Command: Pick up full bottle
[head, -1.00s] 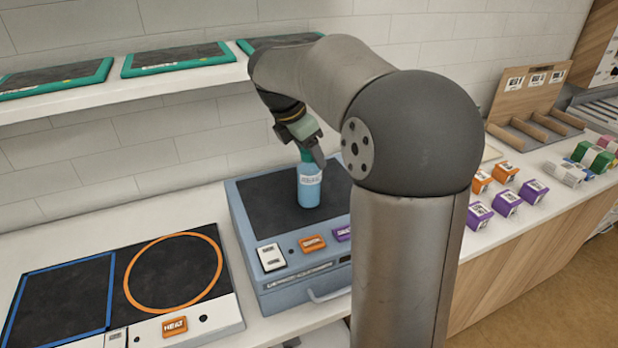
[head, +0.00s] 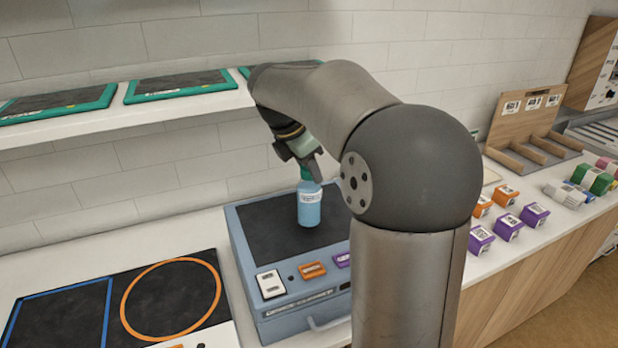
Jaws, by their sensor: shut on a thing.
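A blue bottle (head: 309,208) with a white label and a green cap stands upright at the dark top of a blue-grey device (head: 262,222). My gripper (head: 306,167) is above it, with its fingers shut around the green cap. The fingers and my arm hide part of the cap. I cannot tell whether the bottle's base touches the dark surface. The liquid level inside is not clear.
A dark panel with a blue square and an orange ring (head: 172,301) lies at the left. A shelf (head: 160,111) with green-edged trays is above. Orange and purple boxes (head: 507,227) stand at the right. My arm hides the device's right side.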

